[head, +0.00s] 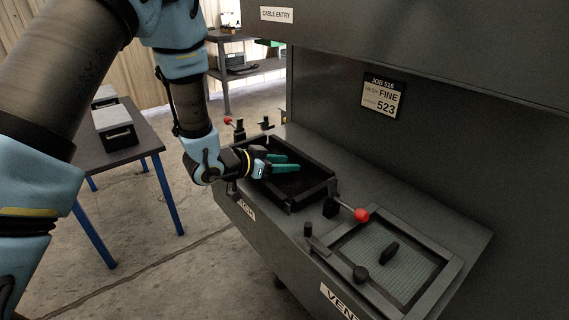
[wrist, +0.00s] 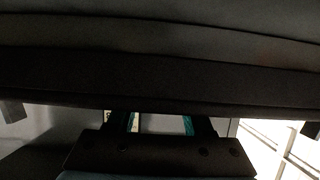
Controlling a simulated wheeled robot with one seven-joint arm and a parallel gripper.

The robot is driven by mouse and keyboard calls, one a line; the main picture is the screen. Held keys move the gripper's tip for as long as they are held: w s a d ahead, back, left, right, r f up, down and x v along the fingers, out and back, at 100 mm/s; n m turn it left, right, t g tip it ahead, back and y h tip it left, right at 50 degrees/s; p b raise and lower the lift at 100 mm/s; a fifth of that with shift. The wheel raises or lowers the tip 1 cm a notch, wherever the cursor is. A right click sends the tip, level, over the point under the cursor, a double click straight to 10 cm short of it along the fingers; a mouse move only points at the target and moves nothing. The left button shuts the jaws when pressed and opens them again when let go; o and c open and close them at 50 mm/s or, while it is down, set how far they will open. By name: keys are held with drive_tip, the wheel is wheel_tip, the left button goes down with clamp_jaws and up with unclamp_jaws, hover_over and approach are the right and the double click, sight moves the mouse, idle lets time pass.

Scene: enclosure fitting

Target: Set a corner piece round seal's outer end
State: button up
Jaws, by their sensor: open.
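My gripper (head: 290,163) has teal fingers, spread apart with nothing visible between them. It is over the black open-topped tray (head: 313,190) on the ledge of the grey enclosure. In the wrist view a dark edge fills the upper half, and only small teal parts of the fingers (wrist: 160,124) show below it. I cannot make out a corner piece or a seal in either view. The tray's inside is dark and partly hidden by my gripper.
Right of the tray are a red-knobbed lever (head: 361,215) and a framed mesh panel (head: 452,274) with black knobs, by a VENT label. A card (head: 382,95) reads JOB 516, FINE, 523. A CABLE ENTRY label (head: 276,14) is above. A blue-legged table (head: 88,150) stands left.

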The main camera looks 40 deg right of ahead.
drive_tip(key=shift+r, duration=0.3)
drive_tip(key=shift+r+p, duration=0.5)
drive_tip(key=shift+p, duration=0.2)
drive_tip(key=b+v, duration=0.2)
drive_tip(key=v, duration=1)
drive_tip(key=shift+f, duration=0.25)
